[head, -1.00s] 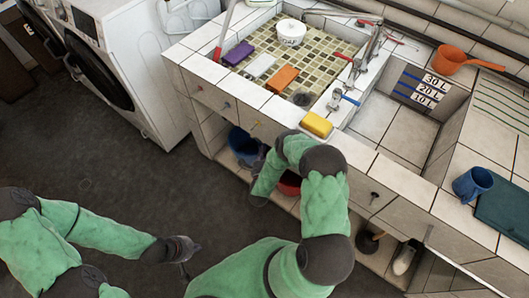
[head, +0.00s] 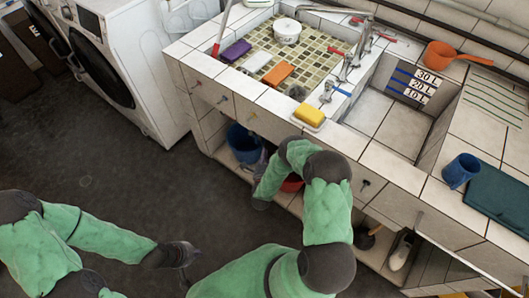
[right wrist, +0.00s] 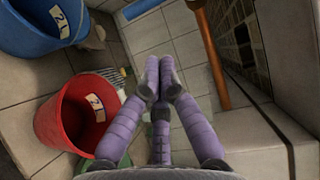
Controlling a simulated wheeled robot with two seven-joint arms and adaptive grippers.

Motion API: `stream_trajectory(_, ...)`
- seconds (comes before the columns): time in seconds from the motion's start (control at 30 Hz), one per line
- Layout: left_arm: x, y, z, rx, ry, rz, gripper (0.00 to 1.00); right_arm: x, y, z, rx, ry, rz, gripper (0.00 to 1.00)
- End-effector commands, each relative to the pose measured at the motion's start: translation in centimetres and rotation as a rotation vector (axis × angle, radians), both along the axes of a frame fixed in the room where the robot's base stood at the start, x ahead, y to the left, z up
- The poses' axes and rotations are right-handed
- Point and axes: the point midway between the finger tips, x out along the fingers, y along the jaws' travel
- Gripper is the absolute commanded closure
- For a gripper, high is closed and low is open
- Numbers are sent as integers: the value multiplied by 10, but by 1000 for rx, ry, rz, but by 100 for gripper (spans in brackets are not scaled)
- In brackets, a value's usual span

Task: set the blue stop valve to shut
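A small blue handle (head: 343,92) sits on the metal tap fitting beside the yellow sponge in the head view; I cannot tell if it is the stop valve. A pale blue bar (right wrist: 140,9) shows at the top edge of the right wrist view, too cropped to identify. My right gripper (right wrist: 158,65) has its purple-grey fingers together, with nothing seen between them, inside the space under the sink. In the head view it is largely hidden behind my forearm. My left gripper (head: 188,255) is over the floor at the left, apart from everything.
Under the sink are a blue bucket (right wrist: 40,22), a red bucket (right wrist: 70,125) and an upright copper pipe (right wrist: 207,50). Washing machines (head: 115,65) stand at the left. The dark floor is clear.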

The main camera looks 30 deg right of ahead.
Motion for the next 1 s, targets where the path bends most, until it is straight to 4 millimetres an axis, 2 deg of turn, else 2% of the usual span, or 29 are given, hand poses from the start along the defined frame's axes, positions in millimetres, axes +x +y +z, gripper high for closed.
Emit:
stream_trajectory(0.03,2,0,6,1,-4,0,100,-6,4,4,-1,-1,0,100)
stream_trajectory(0.3,1,0,21,1,-3,0,100,-46,30,3,0,0,0,100)
stream_trajectory(0.5,1,0,26,1,-3,0,100,-63,42,2,0,-2,-1,100)
stream_trajectory(0.83,1,0,27,1,-3,0,100,-68,45,1,-2,-3,-1,100)
stream_trajectory(1.0,1,0,28,1,-3,0,100,-59,49,-2,-6,70,38,100)
